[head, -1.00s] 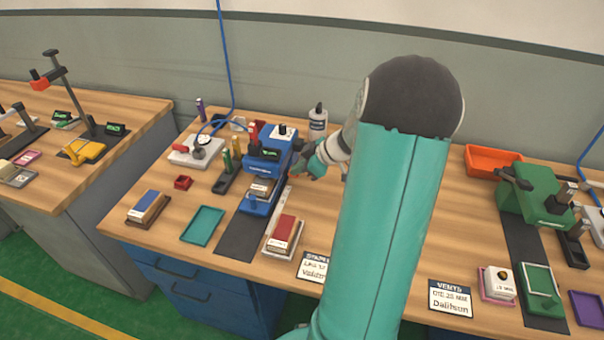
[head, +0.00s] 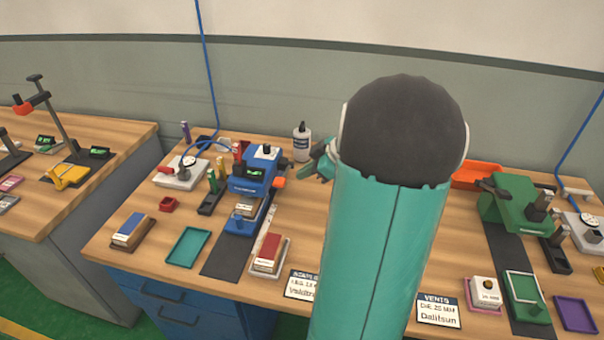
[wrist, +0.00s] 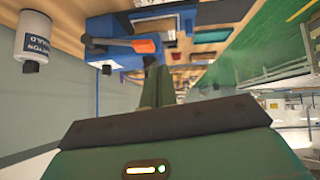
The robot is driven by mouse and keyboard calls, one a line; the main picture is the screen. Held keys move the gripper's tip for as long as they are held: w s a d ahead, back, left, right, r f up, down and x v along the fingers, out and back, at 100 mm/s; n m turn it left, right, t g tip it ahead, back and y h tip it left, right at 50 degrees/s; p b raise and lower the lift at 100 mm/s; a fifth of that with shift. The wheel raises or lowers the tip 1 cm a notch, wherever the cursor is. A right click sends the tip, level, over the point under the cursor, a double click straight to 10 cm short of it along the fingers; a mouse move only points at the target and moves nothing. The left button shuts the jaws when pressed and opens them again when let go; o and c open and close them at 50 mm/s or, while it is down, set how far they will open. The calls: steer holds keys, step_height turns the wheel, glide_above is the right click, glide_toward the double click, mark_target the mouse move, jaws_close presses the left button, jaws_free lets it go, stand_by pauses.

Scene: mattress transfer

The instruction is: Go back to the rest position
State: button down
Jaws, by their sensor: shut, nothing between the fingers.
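My gripper (head: 320,164) shows in the head view as a small teal shape, just right of the blue machine and apart from it, partly hidden behind my raised arm. In the wrist view my gripper's fingers (wrist: 154,86) are together with nothing between them. The blue machine (head: 247,172) stands on the middle bench, with a small block in its front. It also shows in the wrist view (wrist: 110,38), upside down, with its orange lever beyond my fingers.
A white bottle (head: 302,143) stands behind the gripper. The wooden bench (head: 330,215) holds a teal tray (head: 187,247), a red-topped block (head: 268,255), a green machine (head: 515,203) and an orange bin (head: 475,175). A blue cable (head: 203,70) hangs at the wall.

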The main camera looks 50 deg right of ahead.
stand_by(0.4)
steer(key=w+a+r+m+g, duration=0.1)
steer(key=a+r+g, duration=0.15)
steer(key=a, duration=0.75)
steer(key=w+a+r+m+g, duration=0.1)
steer(key=a+r+g, duration=0.15)
steer(key=a, duration=0.85)
steer(key=s+a+r+m+t+h, duration=0.1)
steer(key=s+a+r+m, duration=0.1)
steer(key=s+a, duration=0.3)
steer(key=s+a+r+m+t+h, duration=0.1)
steer(key=s+a, duration=0.4)
steer(key=a, duration=0.5)
steer(key=shift+s+a+r+m+h, duration=0.25)
steer(key=shift+a+r+m+h, duration=0.15)
steer(key=shift+m+h, duration=0.15)
steer(key=shift+d, duration=0.1)
